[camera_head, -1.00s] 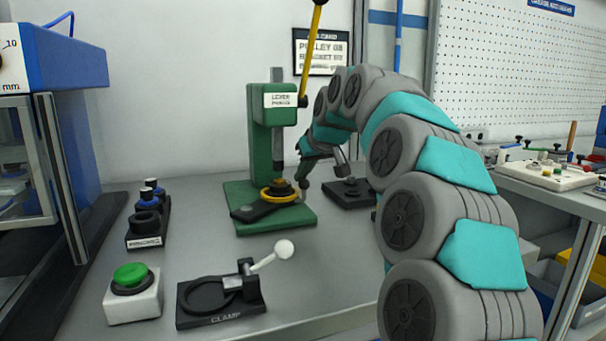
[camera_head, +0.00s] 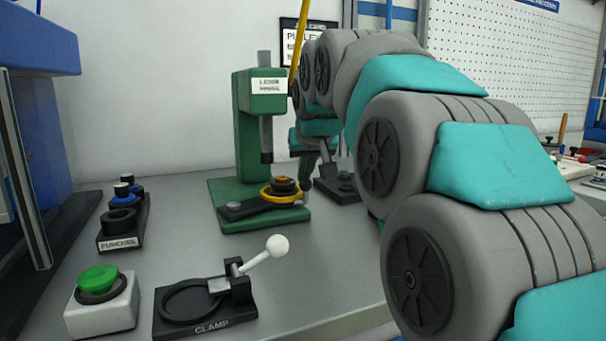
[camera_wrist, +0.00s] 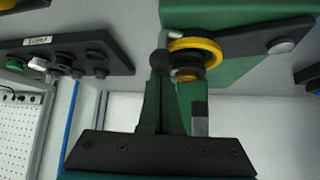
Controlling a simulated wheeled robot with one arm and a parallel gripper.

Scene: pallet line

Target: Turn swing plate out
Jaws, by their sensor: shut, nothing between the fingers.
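The swing plate (camera_head: 250,206) is a flat black arm on the green lever press (camera_head: 250,135). Its bolted pivot end is at the left, and it carries a yellow ring (camera_head: 283,196) with a dark round part in it. In the head view the ring is to the right of the press ram (camera_head: 266,140). The wrist view shows the plate (camera_wrist: 245,42) and yellow ring (camera_wrist: 195,44) close up. A small grey pin with a dark knob (camera_wrist: 160,60) is beside the ring. My gripper (camera_wrist: 162,78) is shut and empty, its tips by this knob; whether they touch is unclear.
A clamp (camera_head: 205,303) with a white-knobbed lever, a green button box (camera_head: 100,300) and a punches rack (camera_head: 122,225) stand at the front left. A black rack (camera_wrist: 65,55) is beside the press. My arm covers the right side.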

